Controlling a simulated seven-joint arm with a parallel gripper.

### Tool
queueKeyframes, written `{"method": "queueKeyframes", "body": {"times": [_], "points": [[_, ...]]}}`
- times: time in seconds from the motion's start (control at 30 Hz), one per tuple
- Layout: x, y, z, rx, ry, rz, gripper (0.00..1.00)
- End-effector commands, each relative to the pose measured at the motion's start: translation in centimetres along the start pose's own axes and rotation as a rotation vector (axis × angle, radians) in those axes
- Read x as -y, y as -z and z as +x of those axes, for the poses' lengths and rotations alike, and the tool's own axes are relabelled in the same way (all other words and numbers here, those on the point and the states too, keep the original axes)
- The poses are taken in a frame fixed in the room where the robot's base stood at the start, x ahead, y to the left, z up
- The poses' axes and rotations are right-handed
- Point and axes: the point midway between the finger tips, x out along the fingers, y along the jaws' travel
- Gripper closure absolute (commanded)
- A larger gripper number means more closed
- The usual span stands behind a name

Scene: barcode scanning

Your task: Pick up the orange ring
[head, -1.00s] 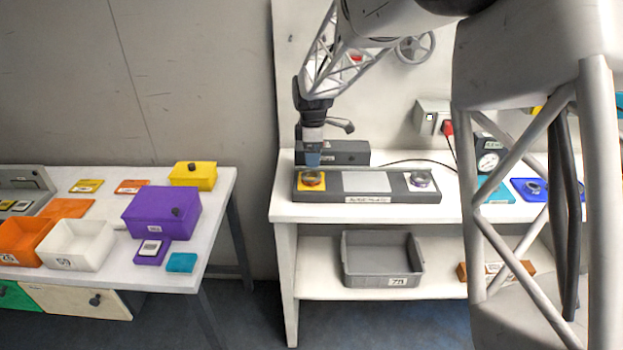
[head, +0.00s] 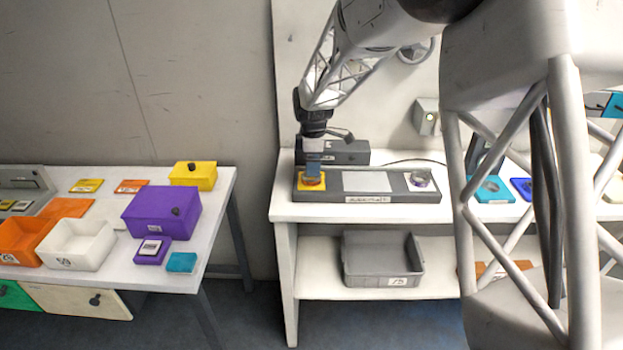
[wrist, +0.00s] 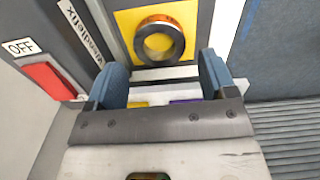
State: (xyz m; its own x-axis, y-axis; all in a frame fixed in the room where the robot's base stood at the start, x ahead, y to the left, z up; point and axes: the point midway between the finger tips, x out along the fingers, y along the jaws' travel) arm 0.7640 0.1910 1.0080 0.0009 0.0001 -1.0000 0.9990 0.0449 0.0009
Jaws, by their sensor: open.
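The orange ring (wrist: 175,24) shows in the wrist view as a dark metallic ring with an orange outer side, on a yellow square plate (wrist: 188,15). In the head view the ring (head: 311,186) is mostly hidden behind my fingers, on the yellow pad (head: 301,181) at the left end of a dark grey fixture (head: 345,194). My gripper (wrist: 163,78) is open, with two blue fingers apart and nothing between them. In the head view my gripper (head: 313,176) is right at the ring; in the wrist view the ring lies beyond the fingertips.
A dark grey box (head: 335,152) stands behind. A red switch (wrist: 50,82) marked OFF shows in the wrist view. A grey bin (head: 383,260) is on the shelf below. The left table (head: 215,205) holds several boxes.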

Motion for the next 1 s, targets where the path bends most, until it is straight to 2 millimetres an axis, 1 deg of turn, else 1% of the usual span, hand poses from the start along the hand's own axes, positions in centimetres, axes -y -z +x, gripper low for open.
{"method": "queueKeyframes", "body": {"times": [0.3, 0.43, 0.57, 1.0], "points": [[-0.1, -0.2, 3.5, 0.001, 0.003, 0.000, 0.23], [-0.2, -0.2, 4.4, 0.000, 0.001, 0.000, 0.23], [-0.1, -0.2, 4.7, 0.000, 0.001, 0.000, 0.23], [-0.1, -0.2, 4.7, 0.000, 0.000, 0.000, 0.23]]}}
